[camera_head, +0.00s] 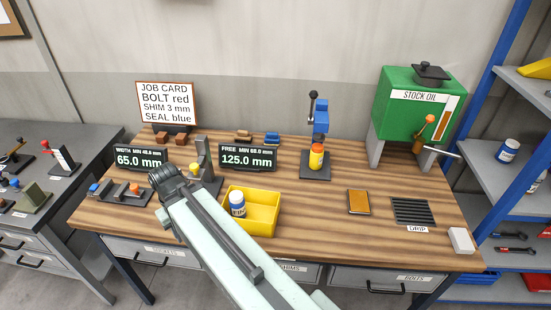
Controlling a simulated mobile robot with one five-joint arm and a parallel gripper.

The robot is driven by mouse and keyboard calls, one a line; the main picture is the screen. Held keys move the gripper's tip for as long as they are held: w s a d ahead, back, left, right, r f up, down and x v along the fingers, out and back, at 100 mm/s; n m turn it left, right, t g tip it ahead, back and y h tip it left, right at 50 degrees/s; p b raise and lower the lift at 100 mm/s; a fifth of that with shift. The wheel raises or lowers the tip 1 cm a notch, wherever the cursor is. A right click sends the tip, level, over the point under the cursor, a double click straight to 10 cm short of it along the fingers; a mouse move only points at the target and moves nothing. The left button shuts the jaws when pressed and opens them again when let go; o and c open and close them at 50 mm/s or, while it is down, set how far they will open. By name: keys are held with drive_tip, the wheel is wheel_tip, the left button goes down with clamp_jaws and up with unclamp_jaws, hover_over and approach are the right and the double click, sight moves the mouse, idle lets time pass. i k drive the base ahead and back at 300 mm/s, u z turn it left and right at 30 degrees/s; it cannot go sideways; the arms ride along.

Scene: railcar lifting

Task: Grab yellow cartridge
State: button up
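A small yellow cartridge with orange-red bands (316,158) stands upright on the dark base of a blue lever press (321,120), right of the middle of the bench. My pale arm reaches up from the bottom of the picture and ends in a dark joint at the left-middle of the bench, well to the left of the cartridge. My gripper's fingers do not show, so I cannot see whether they hold anything.
A yellow bin (263,211) with a white-and-blue bottle (237,203) sits between my arm and the press. A green stock oil tank (411,105) stands at the right. A brown pad (359,202) and a drip grate (411,211) lie at the front right.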

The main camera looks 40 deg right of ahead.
sight(316, 160)
drive_tip(key=u, duration=0.15)
drive_tip(key=i, duration=1)
drive_tip(key=z, duration=0.1)
